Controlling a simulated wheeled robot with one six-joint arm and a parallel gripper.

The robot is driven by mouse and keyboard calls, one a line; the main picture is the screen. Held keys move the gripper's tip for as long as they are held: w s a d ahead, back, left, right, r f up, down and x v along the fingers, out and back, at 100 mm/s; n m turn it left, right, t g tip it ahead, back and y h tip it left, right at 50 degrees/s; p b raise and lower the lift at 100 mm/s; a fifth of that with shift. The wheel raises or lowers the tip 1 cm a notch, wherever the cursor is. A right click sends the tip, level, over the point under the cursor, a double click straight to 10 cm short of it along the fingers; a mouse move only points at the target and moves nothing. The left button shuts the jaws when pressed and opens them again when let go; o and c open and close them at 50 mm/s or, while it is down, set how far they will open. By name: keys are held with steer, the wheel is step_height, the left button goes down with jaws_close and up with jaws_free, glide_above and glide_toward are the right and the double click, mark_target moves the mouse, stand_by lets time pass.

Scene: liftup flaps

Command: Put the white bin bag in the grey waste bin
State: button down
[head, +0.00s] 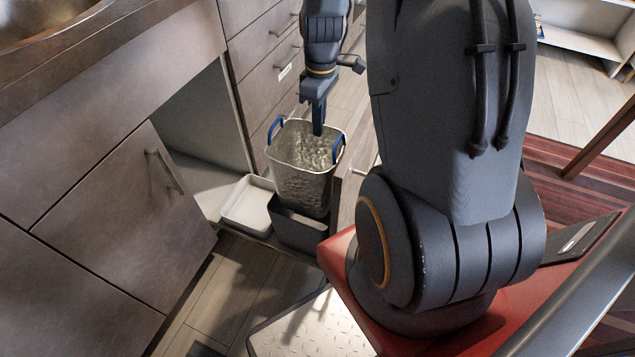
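The white bin bag (299,184) looks pale and crumpled inside, with a wide open mouth and two blue handles. It stands upright in the middle of the head view. Its lower end meets the dark grey waste bin (297,234) and seems to be inside its opening; how deep it sits is hidden. My gripper (318,128) points straight down at the far rim of the bag, with its fingertips at or just inside the mouth. The fingers overlap in this view, so I cannot see whether they are closed on the rim.
A white bin (247,205) stands left of the grey bin in the pull-out. An open cabinet space (200,140) is behind it. Floor (215,300) is clear in front.

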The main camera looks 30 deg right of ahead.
mark_target(320, 145)
step_height(320, 145, down, 21)
steer(key=b, duration=0.5)
steer(key=shift+r, duration=0.2)
steer(key=c, duration=2.5)
jaws_free()
steer(key=shift+f, duration=0.15)
steer(key=shift+o, duration=1)
steer(key=r+p, duration=0.1)
steer(key=r, duration=0.3)
steer(key=r+p, duration=0.1)
steer(key=r, duration=0.3)
steer(key=r+p, duration=0.1)
steer(key=r, duration=0.3)
steer(key=shift+w+d+r, duration=0.2)
steer(key=shift+d+r, duration=0.05)
